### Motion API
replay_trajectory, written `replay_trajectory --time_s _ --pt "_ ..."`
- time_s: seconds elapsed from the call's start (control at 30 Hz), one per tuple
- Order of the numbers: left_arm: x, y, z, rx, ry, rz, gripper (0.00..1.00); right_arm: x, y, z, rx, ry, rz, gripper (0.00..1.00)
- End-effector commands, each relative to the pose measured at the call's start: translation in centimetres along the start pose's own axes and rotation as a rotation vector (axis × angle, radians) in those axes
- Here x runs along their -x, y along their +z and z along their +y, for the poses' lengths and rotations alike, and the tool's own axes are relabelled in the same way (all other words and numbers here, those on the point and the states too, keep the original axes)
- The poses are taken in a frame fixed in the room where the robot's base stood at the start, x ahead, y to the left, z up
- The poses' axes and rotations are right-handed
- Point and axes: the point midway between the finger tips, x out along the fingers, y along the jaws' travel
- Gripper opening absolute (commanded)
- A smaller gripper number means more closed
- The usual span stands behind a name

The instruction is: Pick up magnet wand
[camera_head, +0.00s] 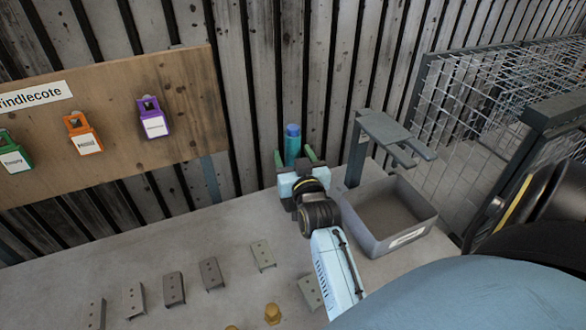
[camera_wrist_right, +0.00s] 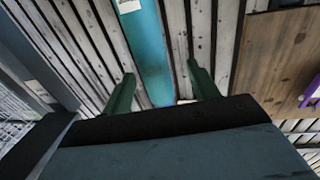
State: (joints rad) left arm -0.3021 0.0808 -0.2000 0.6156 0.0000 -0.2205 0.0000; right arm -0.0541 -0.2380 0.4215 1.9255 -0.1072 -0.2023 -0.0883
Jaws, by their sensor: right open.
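The magnet wand looks to be the upright teal cylinder with a blue top (camera_head: 292,145) at the back of the bench by the slatted wall. It also shows in the right wrist view as a long teal bar (camera_wrist_right: 150,50) with a pale label near its upper end. My right gripper (camera_head: 298,158) is open, with its green fingers on either side of the wand. In the right wrist view the fingers (camera_wrist_right: 160,92) stand apart from the wand, with a gap on each side. The wand's lower part is hidden behind my gripper. My left gripper is not in view.
A grey bin (camera_head: 412,240) with a label stands right of my right arm. A grey metal stand (camera_head: 356,150) rises behind it. Several small brackets (camera_head: 174,288) and brass pieces (camera_head: 272,314) lie on the bench (camera_head: 130,255). A wooden board (camera_head: 110,125) holds coloured tags. A wire mesh fence (camera_head: 480,100) is at right.

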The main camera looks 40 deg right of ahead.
Motion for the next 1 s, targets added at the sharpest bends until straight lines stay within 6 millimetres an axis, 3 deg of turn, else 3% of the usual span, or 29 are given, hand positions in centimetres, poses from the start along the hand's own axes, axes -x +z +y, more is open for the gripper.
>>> replay_trajectory --time_s 0.3,0.63,1.0 --pt "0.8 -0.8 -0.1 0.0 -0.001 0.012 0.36 -4.3 -0.6 0.7 0.001 0.0 0.0 0.59" --pt "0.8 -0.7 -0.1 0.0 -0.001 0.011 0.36 -4.9 -0.5 0.7 0.001 0.0 -0.001 0.59" --pt "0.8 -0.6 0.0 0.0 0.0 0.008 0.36 -4.9 -0.5 0.7 0.0 0.0 -0.001 0.11"
